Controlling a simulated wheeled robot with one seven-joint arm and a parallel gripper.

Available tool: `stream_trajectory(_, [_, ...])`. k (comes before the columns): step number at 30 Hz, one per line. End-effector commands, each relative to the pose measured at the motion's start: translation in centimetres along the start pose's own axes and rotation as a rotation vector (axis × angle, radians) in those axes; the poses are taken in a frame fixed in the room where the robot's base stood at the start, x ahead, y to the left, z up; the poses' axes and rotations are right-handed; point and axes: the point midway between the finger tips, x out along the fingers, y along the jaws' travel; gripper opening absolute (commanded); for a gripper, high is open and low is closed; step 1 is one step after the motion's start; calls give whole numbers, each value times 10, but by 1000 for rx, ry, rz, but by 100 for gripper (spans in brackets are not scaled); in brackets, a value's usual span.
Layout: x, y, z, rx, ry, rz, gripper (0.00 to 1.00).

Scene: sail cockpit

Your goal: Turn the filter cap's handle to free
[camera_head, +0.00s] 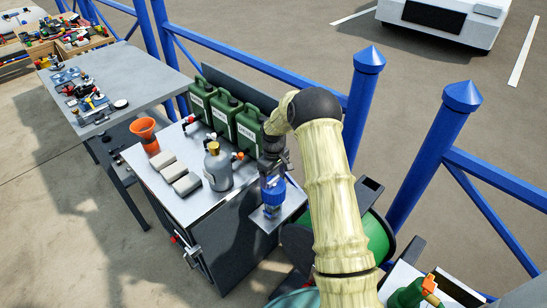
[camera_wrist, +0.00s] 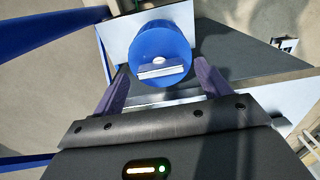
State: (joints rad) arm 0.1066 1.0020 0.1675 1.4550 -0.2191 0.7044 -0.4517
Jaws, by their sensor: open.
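The blue filter cap (camera_wrist: 160,40) is seen from above in the wrist view, round, with a pale bar handle (camera_wrist: 162,71) across its near part. The handle lies nearly level in that picture, tilted slightly. The blue filter also shows in the head view (camera_head: 273,194), on a small plate at the cabinet's right end. My gripper (camera_wrist: 163,66) is open, its two purple fingers apart on either side of the cap's lower part. I see no contact with the handle.
A blue railing (camera_head: 425,150) runs behind. A green hose reel (camera_head: 378,235) is to the right.

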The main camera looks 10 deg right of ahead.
Motion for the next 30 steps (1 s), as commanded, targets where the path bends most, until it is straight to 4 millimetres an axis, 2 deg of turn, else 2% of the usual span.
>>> stream_trajectory(5, [-28, 0, -1, 1, 5, 3, 76])
stream_trajectory(21, [-136, 1, -1, 1, 5, 3, 76])
stream_trajectory(25, [-155, 1, -1, 1, 4, 3, 76])
stream_trajectory(30, [-165, 0, 0, 0, 1, 1, 76])
